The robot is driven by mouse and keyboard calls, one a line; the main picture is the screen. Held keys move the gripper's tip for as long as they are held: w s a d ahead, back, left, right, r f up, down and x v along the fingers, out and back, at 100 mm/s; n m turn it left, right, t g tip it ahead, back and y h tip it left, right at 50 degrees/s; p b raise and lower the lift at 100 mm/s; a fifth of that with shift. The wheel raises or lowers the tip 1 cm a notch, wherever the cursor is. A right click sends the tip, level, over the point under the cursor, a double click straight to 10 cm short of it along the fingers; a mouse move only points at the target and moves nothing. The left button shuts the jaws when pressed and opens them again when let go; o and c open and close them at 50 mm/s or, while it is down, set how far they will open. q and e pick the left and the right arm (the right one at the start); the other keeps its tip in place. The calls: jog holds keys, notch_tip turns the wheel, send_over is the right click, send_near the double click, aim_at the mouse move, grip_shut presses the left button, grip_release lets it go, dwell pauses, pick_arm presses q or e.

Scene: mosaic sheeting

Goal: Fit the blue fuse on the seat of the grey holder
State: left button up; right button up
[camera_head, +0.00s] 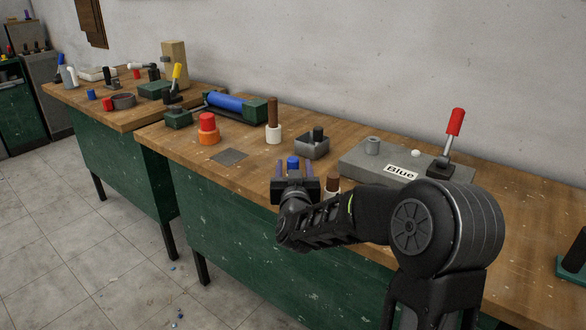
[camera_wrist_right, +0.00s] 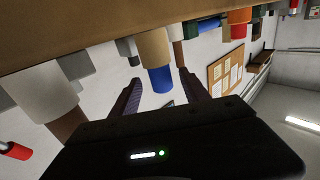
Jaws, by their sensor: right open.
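The blue fuse (camera_head: 293,162) stands upright near the front edge of the bench. In the right wrist view, which is upside down, the blue fuse (camera_wrist_right: 160,79) has a tan lower part against the bench. My right gripper (camera_head: 294,169) is open, its fingers on either side of the fuse; in the wrist view the fingers (camera_wrist_right: 159,80) show gaps to it. The grey holder (camera_head: 352,164) lies to the right, labelled "Blue", with a grey cylindrical seat (camera_head: 372,146), a white knob (camera_head: 416,153) and a raised red-handled lever (camera_head: 454,123). My left gripper is not in view.
A brown peg in a white base (camera_head: 333,186) stands close right of the gripper, partly hidden by my arm. Behind are a grey box (camera_head: 312,147), another brown peg (camera_head: 273,115) and a red-orange piece (camera_head: 208,128). A dark flat square (camera_head: 229,156) lies left.

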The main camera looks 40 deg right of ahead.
aim_at(293, 157)
jog(key=shift+p+x, duration=0.45)
jog(key=shift+x, duration=2.2)
jog(key=shift+a+r, duration=0.1)
grip_shut()
